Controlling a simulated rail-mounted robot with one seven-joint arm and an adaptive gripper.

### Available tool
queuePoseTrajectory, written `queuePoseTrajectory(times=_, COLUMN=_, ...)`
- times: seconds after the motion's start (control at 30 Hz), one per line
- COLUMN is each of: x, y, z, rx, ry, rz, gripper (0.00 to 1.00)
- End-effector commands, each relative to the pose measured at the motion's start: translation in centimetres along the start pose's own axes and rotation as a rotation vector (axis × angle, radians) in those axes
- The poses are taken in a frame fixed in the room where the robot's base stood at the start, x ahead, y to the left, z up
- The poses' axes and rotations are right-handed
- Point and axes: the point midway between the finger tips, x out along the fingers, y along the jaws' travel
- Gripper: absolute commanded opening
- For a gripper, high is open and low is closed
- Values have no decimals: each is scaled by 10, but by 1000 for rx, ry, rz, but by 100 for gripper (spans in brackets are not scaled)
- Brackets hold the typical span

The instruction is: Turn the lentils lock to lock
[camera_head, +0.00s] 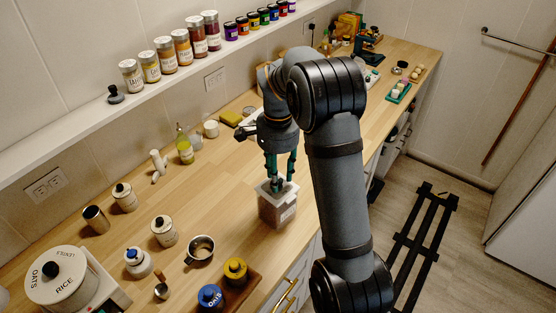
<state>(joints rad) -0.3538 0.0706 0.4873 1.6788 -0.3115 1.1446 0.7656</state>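My gripper (280,175) points down over a pale square container (277,211) near the counter's front edge. Its two teal fingers are apart and reach to the container's top, around a dark part there; I cannot tell whether they grip it. A small label on the container's front is too small to read.
Beside my gripper's container lie a steel mug (200,249), a wooden tray (252,287) with blue-topped and yellow-topped jars, and small lidded jars (164,232). A green bottle (184,150) stands near the wall. A shelf (100,117) above holds several spice jars.

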Motion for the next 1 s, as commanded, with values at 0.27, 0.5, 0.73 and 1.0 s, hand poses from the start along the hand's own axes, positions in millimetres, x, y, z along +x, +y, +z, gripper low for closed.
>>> queuePoseTrajectory(times=0.27, x=-61, y=-2, z=-1, rx=1, ry=3, rz=-8, gripper=35)
queuePoseTrajectory(times=0.5, x=-97, y=-1, z=-1, rx=0, ry=2, rz=-3, gripper=35)
queuePoseTrajectory(times=0.73, x=-106, y=0, z=0, rx=1, ry=0, rz=-1, gripper=35)
queuePoseTrajectory(times=1.0, x=-105, y=0, z=0, rx=0, ry=0, rz=-1, gripper=35)
